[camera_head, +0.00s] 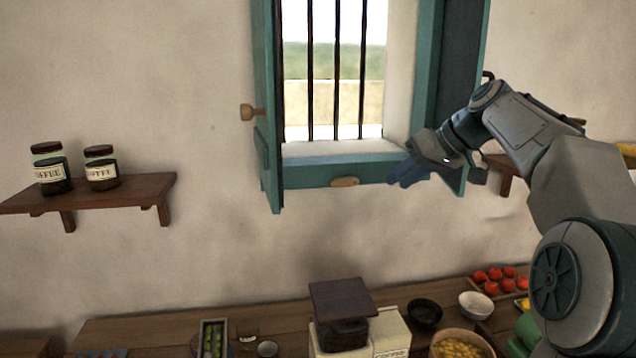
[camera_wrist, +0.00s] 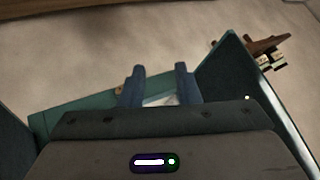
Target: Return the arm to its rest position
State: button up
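My arm reaches in from the right in the head view, bent at the elbow. My gripper (camera_head: 402,178) hangs in front of the lower right part of the window frame, its fingers pointing left and slightly down. In the wrist view my gripper (camera_wrist: 160,72) shows two blue fingers held apart with a gap between them. Nothing is seen between the fingers except the background.
The teal window shutter (camera_head: 267,110) stands open on the left. A wall shelf (camera_head: 120,193) holds two coffee jars (camera_head: 101,168). Below, the wooden counter (camera_head: 180,325) carries a coffee grinder (camera_head: 342,315), bowls (camera_head: 476,304) and a tomato tray (camera_head: 500,281).

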jog(key=s+a+f+m+g+h+b, duration=0.15)
jog(key=s+a+f+h, duration=0.3)
jog(key=s+f, duration=0.55)
jog(key=s+d+f+m+h+b, duration=0.2)
jog(key=s+f+m, duration=0.1)
jog(key=s+f, duration=1.4)
jog(key=s, duration=0.3)
jog(key=shift+s+d+f+h, duration=0.2)
jog(key=shift+h, duration=0.15)
jog(key=shift+d, duration=0.1)
